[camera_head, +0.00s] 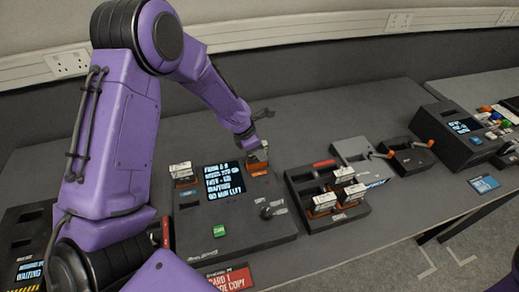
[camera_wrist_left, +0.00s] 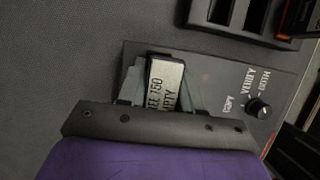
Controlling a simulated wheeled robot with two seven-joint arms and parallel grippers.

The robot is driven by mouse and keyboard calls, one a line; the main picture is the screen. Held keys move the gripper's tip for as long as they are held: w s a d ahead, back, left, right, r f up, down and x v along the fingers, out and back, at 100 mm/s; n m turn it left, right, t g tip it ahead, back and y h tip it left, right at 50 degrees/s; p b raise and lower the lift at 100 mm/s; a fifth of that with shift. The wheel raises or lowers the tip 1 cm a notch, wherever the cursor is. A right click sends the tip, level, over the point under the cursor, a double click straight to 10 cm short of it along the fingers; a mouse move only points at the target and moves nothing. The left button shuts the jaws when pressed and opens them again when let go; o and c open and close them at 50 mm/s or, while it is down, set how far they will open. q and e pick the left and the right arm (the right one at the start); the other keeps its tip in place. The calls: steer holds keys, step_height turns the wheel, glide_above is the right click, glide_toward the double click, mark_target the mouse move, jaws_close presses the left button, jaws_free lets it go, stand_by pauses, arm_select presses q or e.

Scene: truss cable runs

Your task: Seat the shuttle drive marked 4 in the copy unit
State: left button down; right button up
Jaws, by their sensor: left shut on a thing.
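The copy unit (camera_head: 208,250) is a dark box with a lit screen (camera_head: 224,182), a green button (camera_head: 219,230) and a black knob (camera_head: 266,211). One drive with a white label (camera_head: 181,170) stands at its left bay. My left gripper (camera_head: 252,142) is at the unit's right bay, shut on a drive (camera_head: 258,156). In the left wrist view the held drive (camera_wrist_left: 165,80) shows a pale label, partly reading 750 and EMPTY, between the fingers. How deep it sits is hidden, and I cannot read a 4 on it. My right gripper is out of view.
A dark rack (camera_head: 340,220) with several white-labelled drives stands right of the unit. Behind it are a grey box (camera_head: 352,150) and a dark box (camera_head: 412,160) with orange handles. A red card (camera_head: 230,279) lies in front. The back table is clear.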

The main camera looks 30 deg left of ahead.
arm_select(q)
steer(key=shift+f, duration=1.05)
stand_by(0.4)
steer(key=shift+c, duration=1.8)
jaws_free()
steer(key=shift+r, duration=0.1)
step_height(320, 180, up, 5)
steer(key=p, duration=0.6)
steer(key=shift+r+p, duration=0.35)
steer(key=shift+r, duration=0.85)
